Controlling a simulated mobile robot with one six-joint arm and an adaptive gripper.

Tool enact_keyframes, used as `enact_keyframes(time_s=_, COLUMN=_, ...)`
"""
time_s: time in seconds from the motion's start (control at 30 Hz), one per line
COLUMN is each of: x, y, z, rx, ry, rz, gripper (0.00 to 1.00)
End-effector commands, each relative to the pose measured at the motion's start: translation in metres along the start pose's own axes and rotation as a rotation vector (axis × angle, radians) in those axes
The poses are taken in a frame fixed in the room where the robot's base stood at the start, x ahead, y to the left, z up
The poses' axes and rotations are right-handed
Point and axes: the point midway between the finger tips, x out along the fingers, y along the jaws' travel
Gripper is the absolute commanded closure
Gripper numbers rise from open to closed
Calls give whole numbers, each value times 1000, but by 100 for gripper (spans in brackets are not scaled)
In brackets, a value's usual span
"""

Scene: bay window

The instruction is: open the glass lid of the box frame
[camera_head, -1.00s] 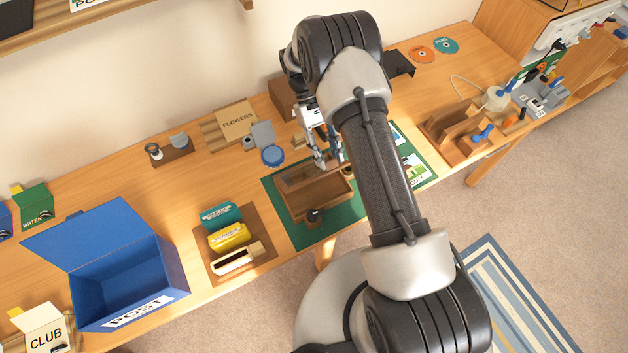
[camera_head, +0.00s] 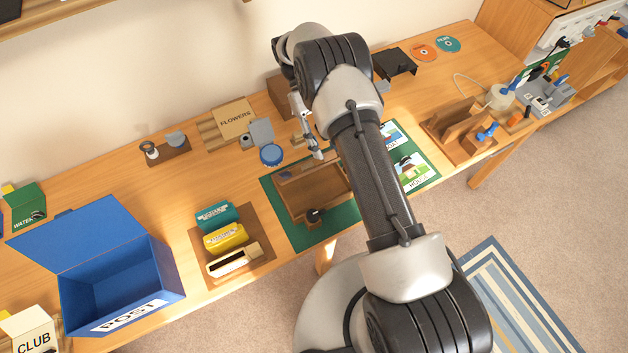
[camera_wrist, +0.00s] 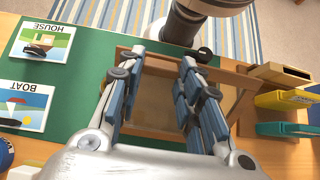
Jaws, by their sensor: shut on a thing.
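The wooden box frame (camera_head: 289,211) lies on a green mat (camera_head: 306,238) at the front of the bench. A dark round piece (camera_head: 313,215) sits at its near side. The glass lid is hard to tell from the box; a wooden-edged, see-through panel (camera_wrist: 155,92) shows between my fingers in the wrist view. My gripper (camera_head: 318,154) is at the box's far edge, with its arm hiding the right part of the mat. In the wrist view my gripper (camera_wrist: 160,66) has its fingers apart over the frame, shut on the lid, though the contact is unclear.
HOUSE (camera_head: 411,170) and BOAT (camera_wrist: 21,104) cards lie beside the box. A brown tray with teal and yellow items (camera_head: 226,238) and an open blue POST box (camera_head: 120,285) stand left. A blue round lid (camera_head: 271,154) is behind. A wooden holder (camera_head: 455,140) stands right.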

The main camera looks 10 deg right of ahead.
Motion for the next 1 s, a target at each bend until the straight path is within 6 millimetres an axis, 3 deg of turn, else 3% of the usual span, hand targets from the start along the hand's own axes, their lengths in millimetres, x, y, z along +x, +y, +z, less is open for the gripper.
enact_keyframes(time_s=1.0, x=-11, y=0, z=-4, rx=0, ry=-87, rz=0, gripper=96)
